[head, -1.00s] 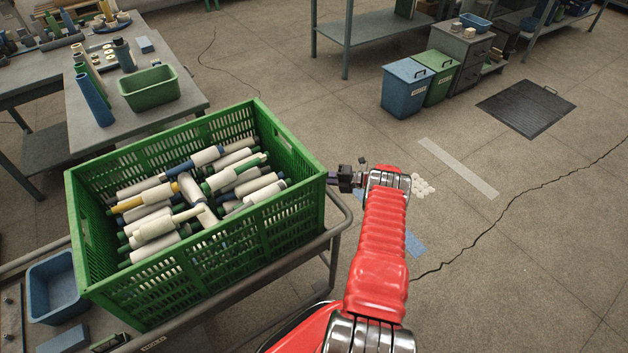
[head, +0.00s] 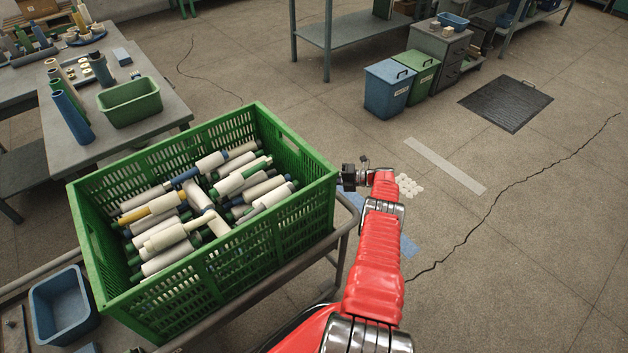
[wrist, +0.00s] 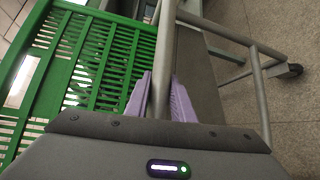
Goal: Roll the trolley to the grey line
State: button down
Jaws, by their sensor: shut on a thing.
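The trolley (head: 300,256) has a grey tube frame and carries a green slatted crate (head: 205,275) full of yarn cones and tubes. Its tube handle (wrist: 165,50) runs between my two lilac finger pads in the wrist view. My gripper (head: 348,178) is shut on this handle, at the crate's right end; the crate and handle partly hide the fingers in the head view. A caster (wrist: 294,70) shows at the right of the wrist view. The grey line (head: 445,166) is a pale strip on the floor, right of and beyond my gripper, apart from the trolley.
A blue bin (head: 387,89) and a green bin (head: 420,75) stand beyond. A workbench (head: 150,140) is behind the crate. The floor at right is open, with a dark mat (head: 506,104).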

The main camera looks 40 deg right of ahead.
jog(key=shift+s+d+f, duration=0.15)
jog(key=shift+d, duration=0.3)
jog(key=shift+s+d+r, duration=0.1)
jog(key=shift+d+r, duration=0.1)
jog(key=shift+s, duration=0.1)
jog(key=c, duration=1.5)
grip_release()
jog(key=shift+r, duration=0.1)
jog(key=shift+c, duration=0.2)
jog(key=shift+r, duration=0.2)
